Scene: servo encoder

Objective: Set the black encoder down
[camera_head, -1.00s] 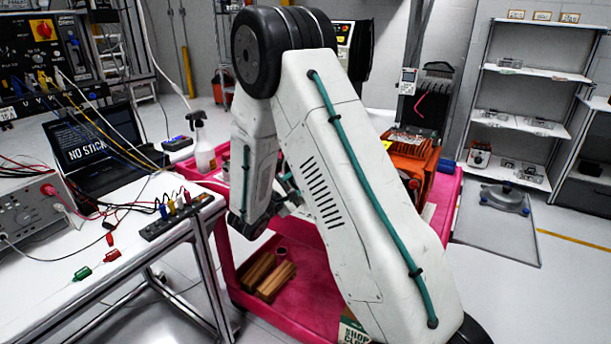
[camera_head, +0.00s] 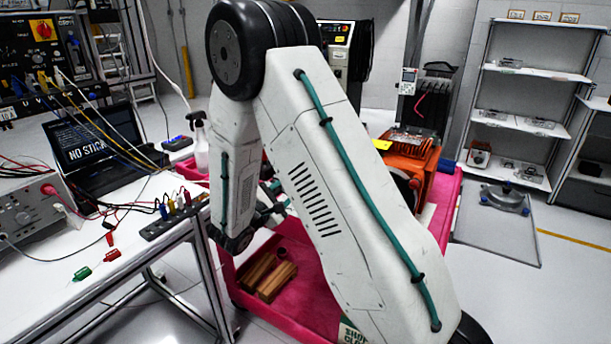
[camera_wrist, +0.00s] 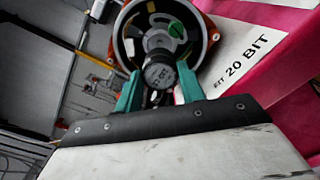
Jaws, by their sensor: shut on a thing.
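In the wrist view, the black encoder (camera_wrist: 160,72), a short round part with pale print on its face, sits between the two teal fingertips of my gripper (camera_wrist: 159,84). The gripper is shut on it. Behind it in that picture is a round dark open housing (camera_wrist: 128,40) with an orange rim and coloured parts inside; I cannot tell whether the encoder touches it. In the head view, my gripper is largely hidden behind my arm, over the pink cart (camera_head: 322,305). The encoder cannot be made out there.
A white label (camera_wrist: 240,58) reading "20 BIT" lies on the pink surface. An orange machine (camera_head: 408,155) stands on the cart's right. Wooden blocks (camera_head: 268,278) lie on its lower shelf. A white workbench (camera_head: 60,250) with wires and a laptop (camera_head: 95,150) is at left.

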